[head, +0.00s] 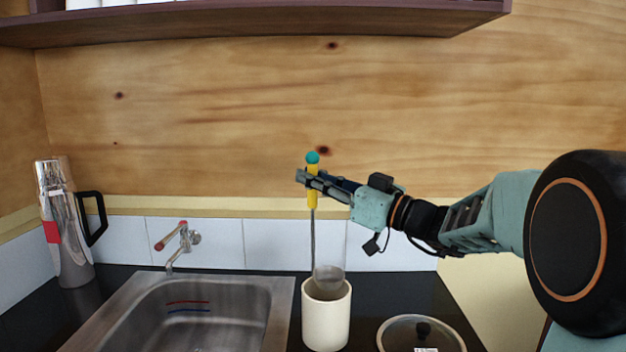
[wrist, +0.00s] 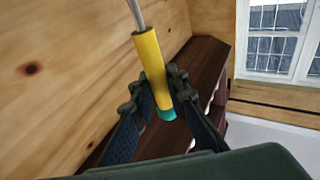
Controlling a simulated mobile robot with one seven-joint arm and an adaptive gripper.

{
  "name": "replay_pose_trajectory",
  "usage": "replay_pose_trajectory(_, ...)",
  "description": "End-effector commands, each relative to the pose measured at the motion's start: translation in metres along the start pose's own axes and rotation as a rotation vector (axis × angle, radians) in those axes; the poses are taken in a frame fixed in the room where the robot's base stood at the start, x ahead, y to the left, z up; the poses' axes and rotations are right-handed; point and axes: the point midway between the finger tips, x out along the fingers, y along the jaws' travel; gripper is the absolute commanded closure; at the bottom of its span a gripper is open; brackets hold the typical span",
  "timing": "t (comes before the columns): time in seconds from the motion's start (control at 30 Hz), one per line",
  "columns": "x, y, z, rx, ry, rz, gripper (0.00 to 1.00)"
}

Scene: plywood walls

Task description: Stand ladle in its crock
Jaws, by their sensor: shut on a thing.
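A ladle with a yellow handle (head: 312,192), a teal end and a thin metal shaft hangs upright, bowl down. My gripper (head: 312,182) is shut on the yellow handle near its top. The ladle's bowl (head: 328,278) is at the mouth of the cream crock (head: 326,322), its lower part hidden behind the crock's front rim. I cannot tell whether the bowl touches the crock. In the wrist view the handle (wrist: 152,62) sits between both fingers, with the shaft running up out of frame. The crock stands upright on the dark counter.
A steel sink (head: 285,305) with a tap (head: 178,245) lies left of the crock. A glass lid (head: 420,334) with a black knob lies to its right. A shiny jug (head: 70,235) stands far left. A shelf (head: 260,28) hangs above, and a wooden wall is behind.

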Motion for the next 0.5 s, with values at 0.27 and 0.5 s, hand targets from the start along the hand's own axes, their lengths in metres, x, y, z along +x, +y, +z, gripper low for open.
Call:
replay_pose_trajectory(0.27, -0.003, -0.001, 0.018, -0.001, 0.0, -0.001, 1.0)
replay_pose_trajectory(0.5, -0.005, -0.001, 0.03, -0.001, 0.001, -0.001, 1.0)
